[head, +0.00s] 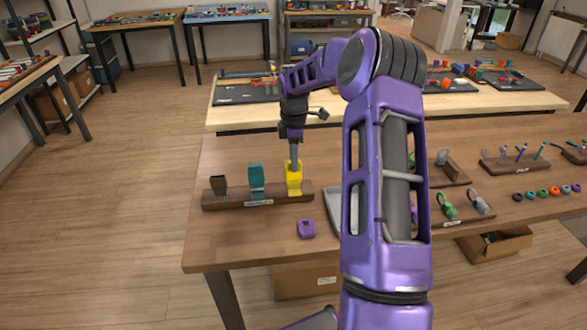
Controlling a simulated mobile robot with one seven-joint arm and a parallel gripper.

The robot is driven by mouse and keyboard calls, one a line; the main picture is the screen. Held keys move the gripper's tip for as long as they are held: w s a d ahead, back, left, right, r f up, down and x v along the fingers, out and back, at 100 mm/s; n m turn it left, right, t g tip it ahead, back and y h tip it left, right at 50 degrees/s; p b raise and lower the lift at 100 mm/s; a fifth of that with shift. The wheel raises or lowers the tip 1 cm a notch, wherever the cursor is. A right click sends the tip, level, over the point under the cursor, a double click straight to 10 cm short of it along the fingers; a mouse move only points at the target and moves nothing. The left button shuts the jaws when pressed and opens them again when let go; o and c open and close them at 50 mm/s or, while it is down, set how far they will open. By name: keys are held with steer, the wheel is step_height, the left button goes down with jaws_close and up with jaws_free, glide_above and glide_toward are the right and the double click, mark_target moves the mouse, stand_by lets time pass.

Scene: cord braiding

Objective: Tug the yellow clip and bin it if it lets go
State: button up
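The yellow clip (294,182) stands upright at the right end of a dark wooden rack (228,203) on the brown table. A dark brown clip (218,186) and a teal clip (256,182) stand to its left on the same rack. My gripper (294,160) points straight down at the top of the yellow clip, its grey fingers overlapping it in the picture. The fingers are too small to tell whether they are closed on it. A light grey tray (333,208) lies right of the rack, mostly hidden behind my purple arm.
A small purple piece (306,229) lies in front of the rack. Cardboard boxes stand below the table (305,280) and at right (512,243). Green and grey clips (447,208) and several coloured rings (542,193) sit at right.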

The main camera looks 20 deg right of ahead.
jaws_close()
steer(key=shift+r, duration=0.15)
stand_by(0.5)
stand_by(0.4)
steer(key=o, duration=0.8)
jaws_free()
steer(key=shift+f, duration=0.2)
steer(key=shift+o, duration=0.2)
steer(key=shift+r+p, duration=0.15)
steer(key=shift+p, duration=0.15)
steer(key=shift+r+p, duration=0.7)
steer(key=shift+r, duration=2.2)
